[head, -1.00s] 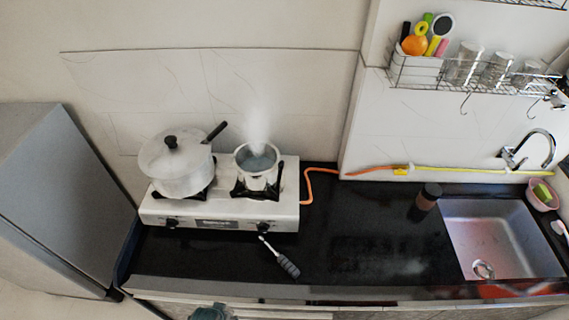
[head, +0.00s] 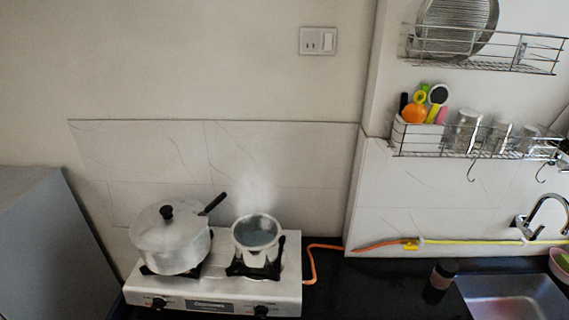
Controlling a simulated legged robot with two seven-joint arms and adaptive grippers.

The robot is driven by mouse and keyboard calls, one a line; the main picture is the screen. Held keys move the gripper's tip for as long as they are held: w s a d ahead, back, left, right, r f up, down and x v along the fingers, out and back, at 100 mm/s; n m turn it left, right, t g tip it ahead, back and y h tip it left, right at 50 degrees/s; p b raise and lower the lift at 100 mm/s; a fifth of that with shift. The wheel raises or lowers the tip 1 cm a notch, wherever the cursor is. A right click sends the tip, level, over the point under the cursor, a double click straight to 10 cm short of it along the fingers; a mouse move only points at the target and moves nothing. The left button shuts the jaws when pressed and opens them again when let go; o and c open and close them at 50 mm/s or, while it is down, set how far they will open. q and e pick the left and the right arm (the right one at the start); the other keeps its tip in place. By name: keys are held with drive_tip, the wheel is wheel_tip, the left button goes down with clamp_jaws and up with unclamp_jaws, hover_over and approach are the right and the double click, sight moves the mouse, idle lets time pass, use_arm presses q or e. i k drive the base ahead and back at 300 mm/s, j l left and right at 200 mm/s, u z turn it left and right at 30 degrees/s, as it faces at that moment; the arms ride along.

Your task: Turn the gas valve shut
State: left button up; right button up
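A small yellow fitting (head: 410,244), which looks like the gas valve, sits low on the tiled wall behind the counter. It joins the orange hose (head: 312,265) on its left to a thin yellow pipe (head: 470,241) on its right. The hose runs to the right side of the white two-burner stove (head: 215,293). The fitting is too small to tell how its handle is turned. Neither of my grippers is in the head view.
A lidded pot (head: 170,245) and a steaming open pot (head: 256,235) stand on the stove. A dark jar (head: 440,278) stands between fitting and sink (head: 512,296). A wire rack (head: 470,142) with hanging hooks is above. Black counter (head: 365,285) is clear left of the jar.

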sight(409, 247)
drive_tip(key=l+z, duration=0.1)
drive_tip(key=l, duration=0.5)
drive_tip(key=k+l, duration=0.1)
drive_tip(key=l, duration=0.55)
drive_tip(key=z, duration=0.05)
